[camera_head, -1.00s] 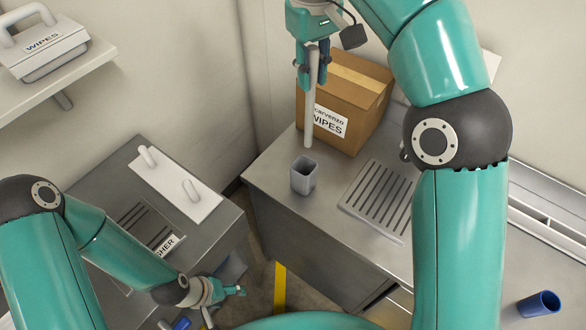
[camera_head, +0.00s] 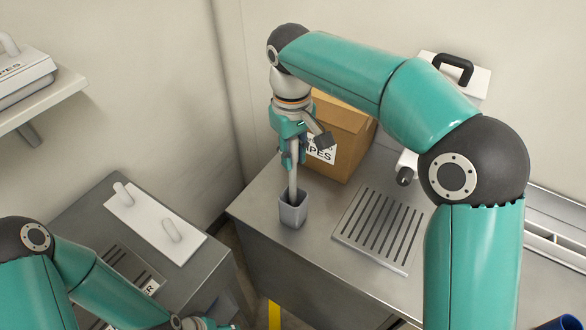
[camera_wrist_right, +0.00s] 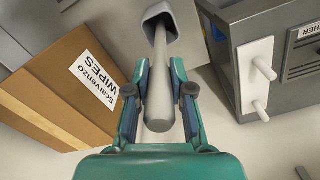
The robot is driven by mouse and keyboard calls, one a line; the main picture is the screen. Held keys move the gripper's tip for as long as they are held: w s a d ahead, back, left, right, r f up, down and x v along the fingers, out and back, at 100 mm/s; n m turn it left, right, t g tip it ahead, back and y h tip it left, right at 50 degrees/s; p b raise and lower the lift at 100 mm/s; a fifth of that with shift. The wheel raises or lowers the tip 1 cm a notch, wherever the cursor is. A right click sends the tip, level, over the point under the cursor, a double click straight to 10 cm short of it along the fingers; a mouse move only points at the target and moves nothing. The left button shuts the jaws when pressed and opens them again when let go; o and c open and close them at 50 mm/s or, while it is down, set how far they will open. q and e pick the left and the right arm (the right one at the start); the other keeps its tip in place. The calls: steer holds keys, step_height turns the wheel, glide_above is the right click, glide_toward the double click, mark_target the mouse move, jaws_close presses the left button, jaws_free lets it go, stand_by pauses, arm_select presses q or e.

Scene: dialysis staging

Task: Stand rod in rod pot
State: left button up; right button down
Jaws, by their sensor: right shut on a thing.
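The pale grey rod (camera_head: 292,182) is held upright by my right gripper (camera_head: 292,160), which is shut on it. The rod's lower end is at the mouth of the grey square rod pot (camera_head: 292,212); it appears to be inside the opening, though how deep is hidden. The pot stands on the metal counter. In the right wrist view the rod (camera_wrist_right: 160,85) runs between the fingers toward the pot (camera_wrist_right: 168,12). My left gripper (camera_head: 215,324) is only partly seen at the bottom edge, and its fingers cannot be made out.
A cardboard wipes box (camera_head: 345,140) stands just behind the pot. A slotted drain plate (camera_head: 378,228) lies to the right. A white panel with two pegs (camera_head: 155,225) lies on the left counter. A blue cup (camera_head: 562,323) shows at the bottom right corner.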

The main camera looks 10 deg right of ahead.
steer(key=shift+f, duration=1.95)
steer(key=c, duration=1)
jaws_free()
steer(key=shift+f, duration=0.1)
step_height(320, 180, up, 12)
steer(key=shift+a+r+p, duration=0.1)
steer(key=shift+p, duration=0.65)
